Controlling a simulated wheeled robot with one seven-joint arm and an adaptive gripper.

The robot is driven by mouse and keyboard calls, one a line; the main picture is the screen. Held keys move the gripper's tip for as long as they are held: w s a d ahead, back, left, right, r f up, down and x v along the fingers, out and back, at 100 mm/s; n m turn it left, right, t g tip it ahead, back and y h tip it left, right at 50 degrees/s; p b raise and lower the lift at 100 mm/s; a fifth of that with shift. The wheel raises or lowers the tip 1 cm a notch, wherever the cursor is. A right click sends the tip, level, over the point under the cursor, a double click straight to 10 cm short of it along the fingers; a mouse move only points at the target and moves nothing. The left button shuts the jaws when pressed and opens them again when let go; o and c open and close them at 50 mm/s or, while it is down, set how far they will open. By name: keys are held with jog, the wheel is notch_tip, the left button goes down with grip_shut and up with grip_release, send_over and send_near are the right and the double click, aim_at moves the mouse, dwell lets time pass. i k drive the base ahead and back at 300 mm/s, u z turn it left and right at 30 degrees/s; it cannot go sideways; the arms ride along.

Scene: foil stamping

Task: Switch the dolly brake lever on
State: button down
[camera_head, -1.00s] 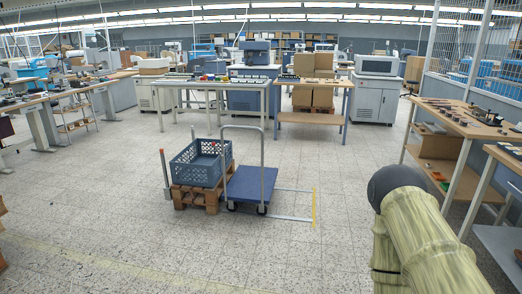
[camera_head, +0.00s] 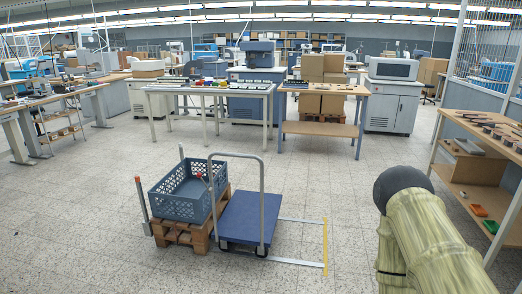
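The dolly (camera_head: 247,220) is a flat blue platform with a tall grey tube handle (camera_head: 262,190), standing on the floor left of centre. It sits close to the right side of a wooden pallet. A small red knob (camera_head: 199,175) shows near the crate and the dolly; I cannot tell whether it is the brake lever. An upright post with an orange-red tip (camera_head: 139,185) stands left of the pallet; what it belongs to is unclear. My arm shows at the lower right in a pale streaked cover with a dark round joint. My gripper is outside the view.
A blue-grey crate (camera_head: 172,208) rests on the wooden pallet (camera_head: 190,234). White floor lines and a yellow strip (camera_head: 325,246) mark the floor right of the dolly. Tables (camera_head: 208,90) stand behind, and a wooden workbench (camera_head: 480,130) stands at right. The floor in front is clear.

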aim_at(199, 175)
jog(key=i, duration=1.35)
jog(key=u, duration=2)
jog(key=i, duration=2.4)
jog(key=z, duration=1.2)
